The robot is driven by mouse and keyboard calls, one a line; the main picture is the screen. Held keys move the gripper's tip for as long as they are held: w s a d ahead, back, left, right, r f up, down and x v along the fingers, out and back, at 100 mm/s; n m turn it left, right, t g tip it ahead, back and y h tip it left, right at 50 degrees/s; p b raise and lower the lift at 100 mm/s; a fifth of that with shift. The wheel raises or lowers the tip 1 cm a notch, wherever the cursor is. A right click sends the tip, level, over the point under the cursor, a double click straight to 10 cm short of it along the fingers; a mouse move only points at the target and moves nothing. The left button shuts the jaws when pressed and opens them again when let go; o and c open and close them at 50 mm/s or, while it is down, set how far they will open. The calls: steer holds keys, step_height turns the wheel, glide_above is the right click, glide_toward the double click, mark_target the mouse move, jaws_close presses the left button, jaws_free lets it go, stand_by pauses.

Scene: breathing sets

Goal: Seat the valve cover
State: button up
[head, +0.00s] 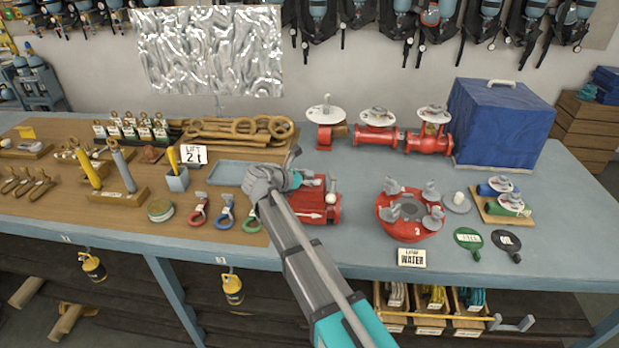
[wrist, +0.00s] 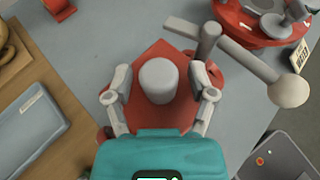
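My gripper (head: 290,180) is low over a red valve body (head: 318,208) with a white arrow, near the middle of the bench. In the wrist view my gripper (wrist: 160,78) is open. Its grey fingers stand on either side of a grey round knob (wrist: 158,80), with a visible gap on each side. Red, square-cornered metal (wrist: 172,50) shows beneath the knob; I cannot tell whether it is a separate cover. A grey lever with a ball end (wrist: 288,90) is right of the knob. My arm hides part of the valve in the head view.
A round red flange (head: 397,228) with several grey wing nuts stands to the right, behind a WATER card (head: 411,258). A blue tray (head: 228,172) lies left of the gripper. Red handwheel valves (head: 376,138) and a blue-covered box (head: 503,125) stand behind. Bare bench separates valve and flange.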

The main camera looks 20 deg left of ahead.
mark_target(310, 172)
steer(key=shift+r, duration=0.1)
stand_by(0.4)
step_height(310, 172, up, 10)
steer(key=p, duration=1)
steer(key=shift+r, duration=0.1)
stand_by(1.0)
steer(key=s+d+f+m+g+b, duration=0.15)
steer(key=d+f+m+g, duration=0.4)
steer(key=d, duration=0.75)
steer(key=s+d+f+m+g+b, duration=0.1)
steer(key=d+f+m+g+b, duration=0.1)
steer(key=d+f+m, duration=0.8)
steer(key=s+d+f+m+g+y+b, duration=0.2)
steer(key=s+d+m+y, duration=0.1)
steer(key=s+d+m, duration=0.4)
steer(key=s+d+f+m+g+y+b, duration=0.1)
steer(key=s+d+m+y, duration=0.3)
steer(key=d, duration=1)
steer(key=s+m+g+b, duration=0.1)
steer(key=s+m, duration=0.2)
steer(key=shift+s+d+f, duration=0.2)
steer(key=shift+s+f, duration=0.1)
steer(key=shift+f, duration=0.1)
